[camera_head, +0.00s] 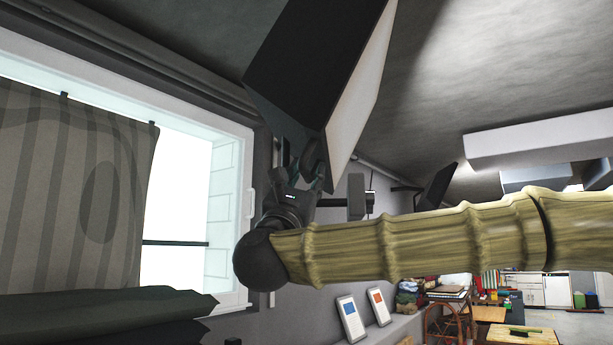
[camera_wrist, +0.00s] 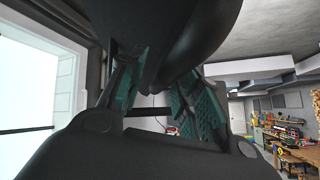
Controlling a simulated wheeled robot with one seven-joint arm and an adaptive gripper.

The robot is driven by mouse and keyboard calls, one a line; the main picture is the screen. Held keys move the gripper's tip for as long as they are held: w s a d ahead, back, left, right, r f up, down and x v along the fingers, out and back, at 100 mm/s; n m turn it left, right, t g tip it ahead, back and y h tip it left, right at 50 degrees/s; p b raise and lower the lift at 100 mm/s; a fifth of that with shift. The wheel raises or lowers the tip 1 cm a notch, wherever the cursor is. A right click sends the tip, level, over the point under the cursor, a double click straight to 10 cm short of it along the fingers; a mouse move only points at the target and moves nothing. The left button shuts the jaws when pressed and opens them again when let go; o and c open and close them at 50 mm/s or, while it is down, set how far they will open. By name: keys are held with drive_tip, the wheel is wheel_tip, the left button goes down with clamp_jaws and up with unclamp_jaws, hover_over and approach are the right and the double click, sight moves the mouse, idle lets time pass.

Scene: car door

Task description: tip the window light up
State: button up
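The window light (camera_head: 357,88) is a flat box with a dark back and a pale front face. It hangs tilted near the ceiling, right of the window. In the wrist view a dark rounded part (camera_wrist: 190,35), which looks like part of the light, fills the top middle. My gripper (camera_head: 306,165) points up just below the light's lower end, beside a dark round part there. In the wrist view my gripper (camera_wrist: 165,98) has its teal-padded fingers well apart, with the dark part above and partly between them. Contact cannot be told, and the light's mount is mostly hidden.
A bright window (camera_head: 180,170) with a striped curtain (camera_head: 75,180) is at the left. A second dark lamp (camera_head: 437,187) is farther back. Two small framed cards (camera_head: 350,318) stand on a ledge. A shelf and work area (camera_wrist: 285,135) lie far right.

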drive_tip(key=shift+s+r, duration=0.1)
drive_tip(key=c, duration=0.3)
drive_tip(key=shift+s+d+r, duration=0.1)
drive_tip(key=shift+s+r, duration=0.05)
drive_tip(key=shift+s, duration=0.2)
clamp_jaws()
